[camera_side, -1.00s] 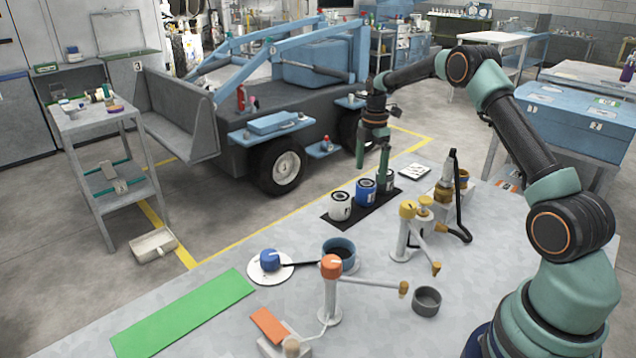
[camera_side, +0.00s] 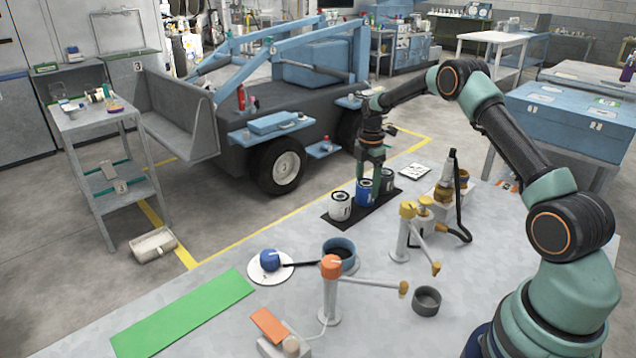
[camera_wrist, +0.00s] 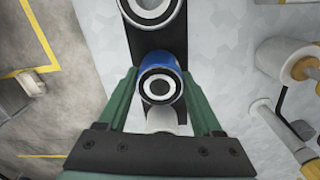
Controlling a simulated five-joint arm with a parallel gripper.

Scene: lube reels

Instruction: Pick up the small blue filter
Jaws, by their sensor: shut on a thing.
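The small blue filter (camera_side: 364,195) stands upright on a black mat (camera_side: 347,215), in a row with other filters. In the wrist view the blue filter (camera_wrist: 147,60) shows its pale ring end between my two green fingers. My gripper (camera_side: 372,184) is down around it and shut on it; in the wrist view the fingers (camera_wrist: 162,82) lie at its left and right sides. I see no clear gap under the filter. In the side view my fingers partly hide the filter's far side.
Another pale can is partly hidden behind my fingers. Yellow-capped fixtures (camera_side: 407,211) stand to the right. A green mat (camera_side: 185,311) lies at front left.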

